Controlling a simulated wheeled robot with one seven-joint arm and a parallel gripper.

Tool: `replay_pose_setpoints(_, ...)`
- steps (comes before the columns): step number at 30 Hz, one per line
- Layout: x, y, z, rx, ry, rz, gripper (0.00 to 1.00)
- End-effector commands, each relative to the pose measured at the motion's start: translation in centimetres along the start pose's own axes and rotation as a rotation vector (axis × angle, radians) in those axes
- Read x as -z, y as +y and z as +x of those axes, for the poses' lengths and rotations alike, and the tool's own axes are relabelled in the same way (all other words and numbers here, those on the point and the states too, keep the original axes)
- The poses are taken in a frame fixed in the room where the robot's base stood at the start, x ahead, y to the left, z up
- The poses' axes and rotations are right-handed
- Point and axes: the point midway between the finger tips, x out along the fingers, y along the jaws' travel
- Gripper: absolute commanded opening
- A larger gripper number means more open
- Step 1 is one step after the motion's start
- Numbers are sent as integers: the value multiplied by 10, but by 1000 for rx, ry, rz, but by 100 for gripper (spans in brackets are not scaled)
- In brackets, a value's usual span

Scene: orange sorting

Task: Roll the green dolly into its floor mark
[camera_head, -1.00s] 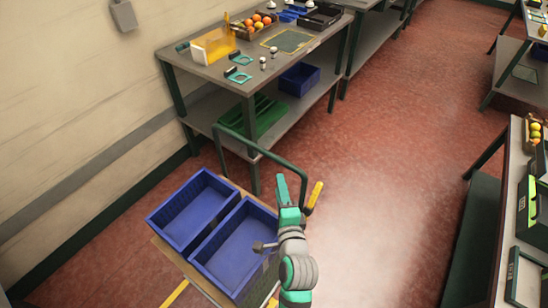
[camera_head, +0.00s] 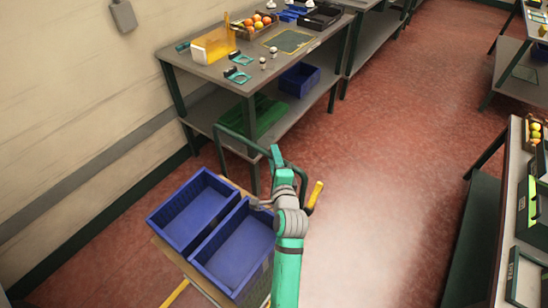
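The green dolly has a dark green push handle (camera_head: 262,150) that rises at its far end, and a tan deck edge (camera_head: 190,272). Two blue crates stand side by side on it, the left crate (camera_head: 190,210) and the right crate (camera_head: 237,250); both look empty. A yellow piece (camera_head: 315,195) shows beside the handle's right end. A yellow strip (camera_head: 174,293) on the floor by the near left corner may be part of a floor mark. My gripper (camera_head: 260,204) seems to be the small grey part over the right crate's far end, partly hidden by my teal and grey arm; its fingers are unclear.
A grey workbench (camera_head: 215,72) stands beyond the dolly, with a fruit tray (camera_head: 255,25) on top and a green crate (camera_head: 262,115) on its lower shelf. The wall is at left. Another bench (camera_head: 507,215) stands at right. Red floor (camera_head: 390,170) between is clear.

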Motion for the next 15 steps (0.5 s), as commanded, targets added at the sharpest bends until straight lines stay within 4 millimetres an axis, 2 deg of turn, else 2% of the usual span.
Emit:
replay_pose_setpoints(10,0,0,4,0,0,-1,36)
replay_pose_setpoints(11,0,0,4,0,0,-1,31)
replay_pose_setpoints(15,0,0,4,0,0,-1,0)
